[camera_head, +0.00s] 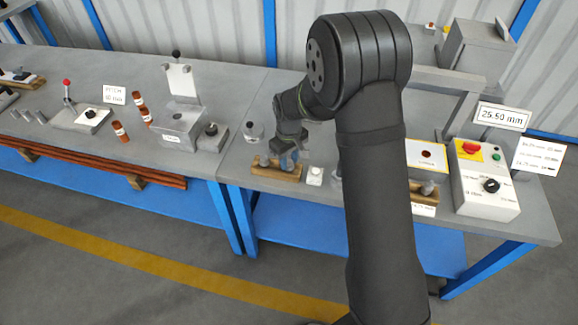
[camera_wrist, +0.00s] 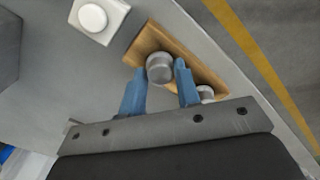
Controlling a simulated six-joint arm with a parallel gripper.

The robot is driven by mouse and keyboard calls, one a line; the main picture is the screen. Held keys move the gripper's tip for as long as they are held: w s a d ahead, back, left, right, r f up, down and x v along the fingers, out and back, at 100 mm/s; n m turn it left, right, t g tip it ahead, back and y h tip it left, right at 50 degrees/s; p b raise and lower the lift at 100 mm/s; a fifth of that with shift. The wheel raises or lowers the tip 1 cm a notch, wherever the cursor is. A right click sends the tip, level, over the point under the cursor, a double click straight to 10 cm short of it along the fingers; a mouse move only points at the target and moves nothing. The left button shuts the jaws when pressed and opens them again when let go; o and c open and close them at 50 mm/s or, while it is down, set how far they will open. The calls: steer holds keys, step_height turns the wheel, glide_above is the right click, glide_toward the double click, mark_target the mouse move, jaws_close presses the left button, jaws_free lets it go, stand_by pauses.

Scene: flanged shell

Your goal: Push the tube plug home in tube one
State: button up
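In the wrist view a grey round metal piece (camera_wrist: 159,68) stands on a wooden block (camera_wrist: 143,46). The two blue fingers of my gripper (camera_wrist: 160,70) are apart, one on each side of it, with their tips very near its sides. I cannot tell whether they touch it. In the head view my gripper (camera_head: 288,152) is low over the wooden block (camera_head: 275,173), beside a grey piece (camera_head: 263,161). Which piece is the tube plug or tube one cannot be read.
A white box with a round button (camera_head: 314,176) sits just right of the block; it also shows in the wrist view (camera_wrist: 95,17). My arm hides part of the bench. The bench's front edge is close.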

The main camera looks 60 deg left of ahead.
mark_target(289, 162)
steer(key=shift+c, duration=0.5)
steer(key=shift+r, duration=0.15)
step_height(289, 162, up, 17)
steer(key=w+d+r+m, duration=0.3)
steer(key=w+d+r, duration=0.3)
steer(key=w+r, duration=0.2)
steer(key=w+d+r+m, duration=0.3)
steer(key=w+d+r, duration=0.2)
steer(key=w+r, duration=0.35)
steer(key=w+a+f, duration=0.1)
steer(key=w+f, duration=0.4)
steer(key=f, duration=0.5)
steer(key=w+a+f, duration=0.2)
steer(key=w+f, duration=0.3)
steer(key=f, duration=0.5)
steer(key=shift+w+a, duration=0.3)
steer(key=shift+w, duration=0.1)
steer(key=shift+f, duration=0.1)
